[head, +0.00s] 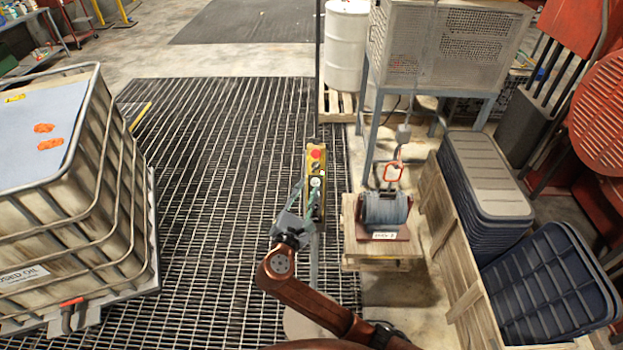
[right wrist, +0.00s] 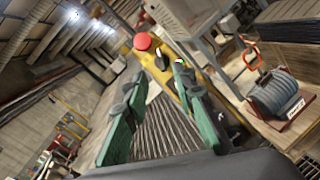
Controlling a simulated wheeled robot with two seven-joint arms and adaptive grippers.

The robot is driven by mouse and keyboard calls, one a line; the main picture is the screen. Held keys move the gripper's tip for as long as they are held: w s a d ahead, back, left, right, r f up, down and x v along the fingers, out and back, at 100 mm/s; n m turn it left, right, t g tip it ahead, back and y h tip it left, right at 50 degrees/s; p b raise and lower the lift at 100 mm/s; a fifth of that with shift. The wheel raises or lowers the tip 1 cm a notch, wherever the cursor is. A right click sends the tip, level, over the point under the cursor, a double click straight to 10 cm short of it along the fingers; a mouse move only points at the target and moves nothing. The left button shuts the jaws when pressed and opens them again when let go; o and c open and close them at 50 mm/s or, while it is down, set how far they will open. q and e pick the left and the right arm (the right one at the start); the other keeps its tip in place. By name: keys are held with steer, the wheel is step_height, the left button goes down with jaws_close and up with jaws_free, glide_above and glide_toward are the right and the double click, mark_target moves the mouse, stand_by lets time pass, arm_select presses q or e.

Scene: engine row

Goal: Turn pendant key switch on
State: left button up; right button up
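The yellow pendant (head: 311,205) hangs upright over the floor grating, with a red button (head: 316,153) near its top. A pale round control, perhaps the key switch (head: 316,182), sits below the red button; a key cannot be made out. In the right wrist view the pendant (right wrist: 172,72) and its red button (right wrist: 142,41) show just beyond the fingertips. My right gripper (head: 303,190) is at the pendant's face, its green fingers apart (right wrist: 158,78), holding nothing that I can see. Whether a finger touches the pendant, I cannot tell. My left gripper is out of view.
A caged liquid tank (head: 100,215) stands at left. To the right are a winch-like drum (head: 385,208) on a wooden pallet, stacked dark bins (head: 490,180) and a metal cabinet (head: 440,45) on legs. The grating left of the pendant is clear.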

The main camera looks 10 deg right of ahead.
steer(key=shift+v, duration=1.4)
